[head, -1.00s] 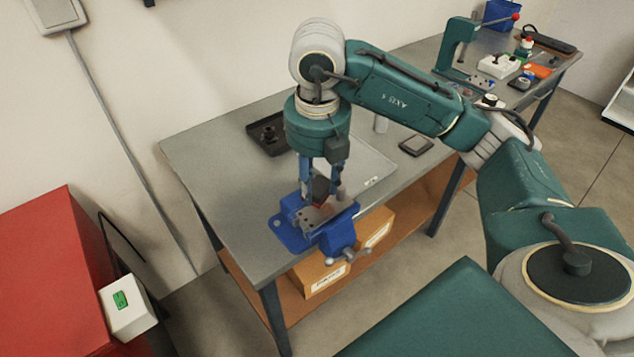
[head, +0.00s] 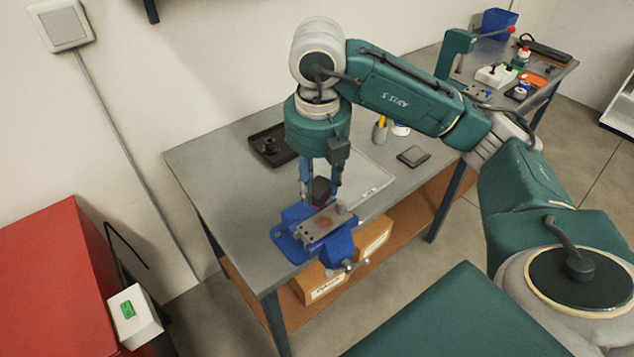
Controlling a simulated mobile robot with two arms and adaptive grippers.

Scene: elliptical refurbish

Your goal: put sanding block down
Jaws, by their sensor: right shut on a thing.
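The sanding block (head: 320,188), dark with a red lower part, is between the fingers of my right gripper (head: 321,184). The gripper points down and is shut on it. The block is just behind the metal plate (head: 326,224) in the blue vise (head: 290,239). I cannot tell whether the block touches the plate or the vise. The plate has a reddish-brown patch on its top. My left gripper is not in view.
The grey workbench (head: 232,200) has free room left of the vise. A black tray (head: 268,148) with a dark part, a light flat tray (head: 372,176) and a dark square item (head: 413,156) lie behind. A red cabinet (head: 50,270) stands at left.

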